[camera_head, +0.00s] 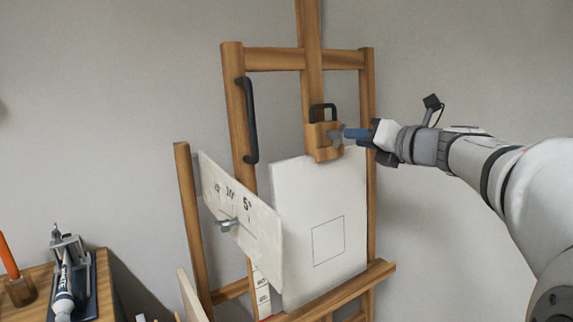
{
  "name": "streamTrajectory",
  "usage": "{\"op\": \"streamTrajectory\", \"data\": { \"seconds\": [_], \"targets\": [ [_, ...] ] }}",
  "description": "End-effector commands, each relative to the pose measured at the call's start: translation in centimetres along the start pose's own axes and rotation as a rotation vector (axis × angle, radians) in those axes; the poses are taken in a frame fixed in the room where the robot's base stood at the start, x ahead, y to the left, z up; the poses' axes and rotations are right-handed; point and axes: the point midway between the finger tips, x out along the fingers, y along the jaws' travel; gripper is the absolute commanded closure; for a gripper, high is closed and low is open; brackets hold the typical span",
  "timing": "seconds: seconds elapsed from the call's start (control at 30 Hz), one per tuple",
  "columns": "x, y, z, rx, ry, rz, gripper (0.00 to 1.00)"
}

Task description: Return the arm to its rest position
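My arm (480,158) reaches in from the right edge. My gripper (352,134) is at the top of the easel (233,100), with its blue fingertips beside a grey knob (336,138) on the wooden clamp block (323,153). The fingertips seem to meet or overlap the knob in this view. I cannot tell whether they touch it or are shut on it. The block has a black handle on top and sits at the upper edge of a white canvas (285,210) with a drawn square.
A tilted white plate (240,215) with markings and a metal wing knob (227,225) stands on the easel's left. A black handle (250,120) is on the left upright. A wooden table (35,275) at lower left holds a tube (64,290) and an orange-handled tool (9,258).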

Motion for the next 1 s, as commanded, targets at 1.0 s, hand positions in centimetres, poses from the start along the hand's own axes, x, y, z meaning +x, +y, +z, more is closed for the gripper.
{"op": "streamTrajectory", "data": {
  "seconds": [1.0],
  "targets": [
    [-5.4, -4.4, 0.1, 1.000, -0.536, -0.334, 0.71]
  ]
}}
